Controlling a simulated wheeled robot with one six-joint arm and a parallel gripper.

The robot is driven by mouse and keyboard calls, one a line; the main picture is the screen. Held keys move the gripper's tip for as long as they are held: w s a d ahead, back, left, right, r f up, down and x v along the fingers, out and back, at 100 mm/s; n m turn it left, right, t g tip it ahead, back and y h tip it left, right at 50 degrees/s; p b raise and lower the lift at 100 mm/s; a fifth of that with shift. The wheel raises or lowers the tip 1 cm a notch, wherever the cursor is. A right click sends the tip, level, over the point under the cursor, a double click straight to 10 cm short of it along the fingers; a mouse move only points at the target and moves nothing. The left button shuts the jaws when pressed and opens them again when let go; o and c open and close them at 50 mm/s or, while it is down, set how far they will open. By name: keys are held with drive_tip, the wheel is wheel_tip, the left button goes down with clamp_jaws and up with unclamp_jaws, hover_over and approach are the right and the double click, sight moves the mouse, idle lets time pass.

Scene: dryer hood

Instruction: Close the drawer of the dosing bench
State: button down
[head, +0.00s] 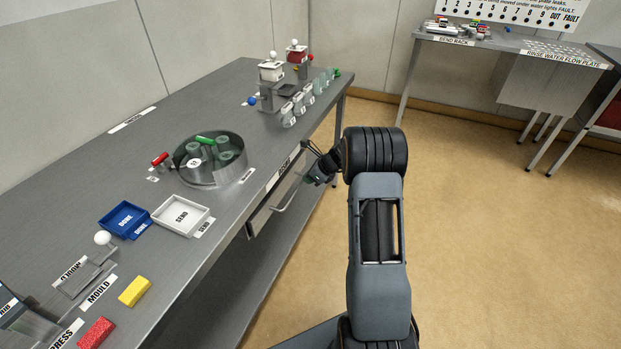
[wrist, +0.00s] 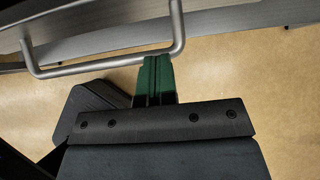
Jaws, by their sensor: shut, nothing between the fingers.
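The drawer (head: 267,212) of the grey metal bench (head: 125,170) sits under the front edge, with a grey bar handle (head: 291,196) on its front. How far it stands out is hard to tell. My gripper (head: 313,181) is at the far end of the handle. In the wrist view, the handle (wrist: 100,66) runs across the top and bends up at both ends. The green fingers of my gripper (wrist: 157,60) are shut together and empty, with their tips at the bar near its right bend. I cannot tell whether they touch it.
A round tray (head: 240,165) with cylinders, a white tray (head: 181,215) and a blue tray (head: 124,220) stand on the bench top. A rack table (head: 480,42) stands at the back right. The floor (head: 480,230) right of my arm is clear.

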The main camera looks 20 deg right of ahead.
drive_tip(key=s+d+r+n+g+p, duration=0.15)
drive_tip(key=s+d+r+n, duration=0.4)
drive_tip(key=s, duration=0.55)
drive_tip(key=s+a+r+n+h+p, duration=0.2)
drive_tip(key=s+a+r+n+p, duration=0.4)
drive_tip(key=s+a+r+n, duration=0.3)
drive_tip(key=s+a+r+n+h+p, duration=0.3)
drive_tip(key=s+a+r+n+p, duration=0.4)
drive_tip(key=r, duration=0.9)
drive_tip(key=s+a+n, duration=0.2)
drive_tip(key=s+n, duration=0.2)
drive_tip(key=n, duration=0.2)
drive_tip(key=shift+a+r+g, duration=0.25)
drive_tip(key=shift+a+g, duration=0.1)
